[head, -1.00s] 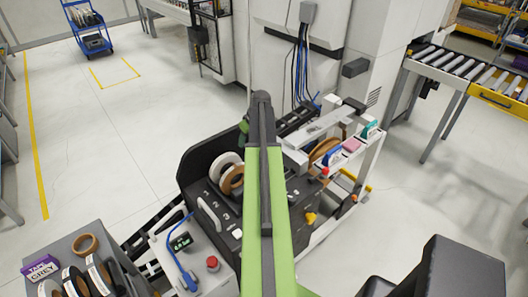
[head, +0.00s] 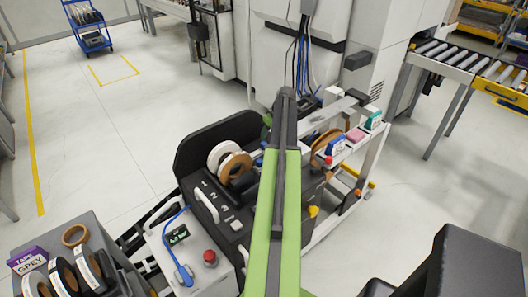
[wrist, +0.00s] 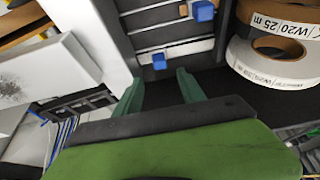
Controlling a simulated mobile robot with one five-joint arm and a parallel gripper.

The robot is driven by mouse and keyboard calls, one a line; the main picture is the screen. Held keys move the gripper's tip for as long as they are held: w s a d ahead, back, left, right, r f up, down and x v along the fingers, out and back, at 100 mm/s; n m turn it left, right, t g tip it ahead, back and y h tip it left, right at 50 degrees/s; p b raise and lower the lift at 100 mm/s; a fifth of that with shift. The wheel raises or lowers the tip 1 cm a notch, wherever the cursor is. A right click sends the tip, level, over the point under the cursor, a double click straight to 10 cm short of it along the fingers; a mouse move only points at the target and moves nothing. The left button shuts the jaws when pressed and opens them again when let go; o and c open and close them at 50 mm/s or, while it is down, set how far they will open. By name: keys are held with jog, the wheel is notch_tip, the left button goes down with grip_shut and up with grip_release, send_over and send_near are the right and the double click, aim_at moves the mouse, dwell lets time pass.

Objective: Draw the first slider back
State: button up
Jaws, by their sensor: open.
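In the wrist view, two blue slider knobs show on pale rails: a nearer one (wrist: 159,61) and a farther one (wrist: 203,10). I cannot tell by a label which is the first. My gripper (wrist: 160,88) is open and empty, its two green fingers pointing at the rails. The nearer knob appears just past the fingertips, roughly between them in the picture, with no contact seen. In the head view, my green arm reaches over the black machine (head: 190,140) and hides much of its top. The gripper's jaws cannot be made out there.
A grey panel has a red button (head: 209,257). A cart with a tape box (head: 27,260) is lower left.

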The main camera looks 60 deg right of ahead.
aim_at(264, 143)
jog(key=b+x, duration=0.7)
jog(key=x, duration=0.2)
jog(key=shift+f, duration=0.15)
jog(key=shift+c, duration=0.2)
grip_shut()
dwell(0.8)
